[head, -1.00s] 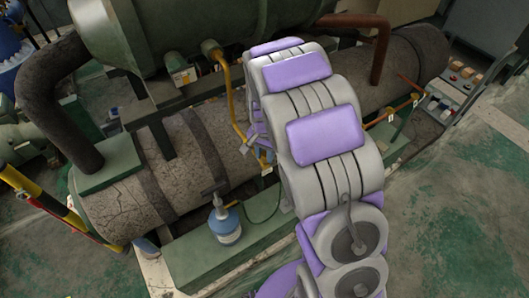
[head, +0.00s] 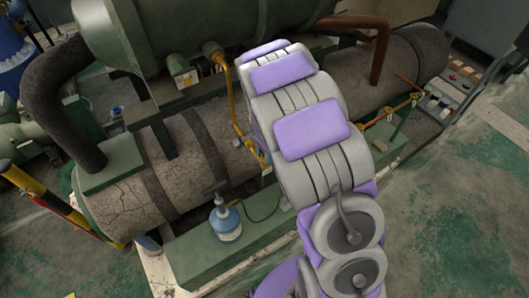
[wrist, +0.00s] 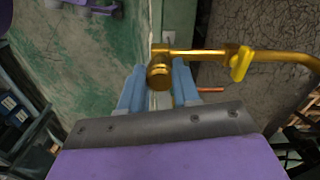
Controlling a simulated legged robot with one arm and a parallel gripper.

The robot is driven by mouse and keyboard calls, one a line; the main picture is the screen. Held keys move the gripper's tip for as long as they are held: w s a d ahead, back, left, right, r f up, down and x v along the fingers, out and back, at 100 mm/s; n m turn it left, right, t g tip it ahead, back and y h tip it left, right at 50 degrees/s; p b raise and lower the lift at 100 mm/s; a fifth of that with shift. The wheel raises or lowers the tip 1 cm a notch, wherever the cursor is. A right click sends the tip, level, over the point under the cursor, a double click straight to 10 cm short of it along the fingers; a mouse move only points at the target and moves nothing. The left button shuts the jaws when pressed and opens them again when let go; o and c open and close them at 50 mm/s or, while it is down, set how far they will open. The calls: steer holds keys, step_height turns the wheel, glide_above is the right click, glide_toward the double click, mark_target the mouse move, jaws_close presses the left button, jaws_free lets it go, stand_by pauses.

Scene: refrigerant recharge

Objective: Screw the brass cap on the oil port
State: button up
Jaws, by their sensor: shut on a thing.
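In the wrist view, my gripper (wrist: 158,90) has its two blue fingers on either side of a round brass cap (wrist: 159,78) and is shut on it. The cap sits at the left end of a brass pipe (wrist: 285,56) with a yellow valve handle (wrist: 241,63). The cap appears to be at the pipe end's port, but I cannot tell whether it is threaded on. In the head view, my arm hides the gripper and the cap. The yellow pipe (head: 233,105) runs down beside the arm.
A blue-and-white pump bottle (head: 226,222) stands on the green base beam (head: 205,260). A large cracked, insulated cylinder (head: 125,200) lies behind it. A copper pipe (head: 388,114) runs to the right of my arm. The floor at the right is clear.

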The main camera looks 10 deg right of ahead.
steer(key=shift+m, duration=0.4)
steer(key=o, duration=1.1)
steer(key=shift+w+r, duration=0.1)
steer(key=shift+r, duration=0.4)
step_height(320, 180, up, 16)
steer(key=p, duration=0.1)
steer(key=s+f+n+g+b, duration=0.1)
steer(key=s+f+n+b, duration=0.2)
steer(key=s, duration=3.1)
steer(key=n+b, duration=0.4)
steer(key=n, duration=0.6)
steer(key=shift+s+f+g, duration=0.15)
steer(key=shift+f+g, duration=0.15)
steer(key=shift+g, duration=0.1)
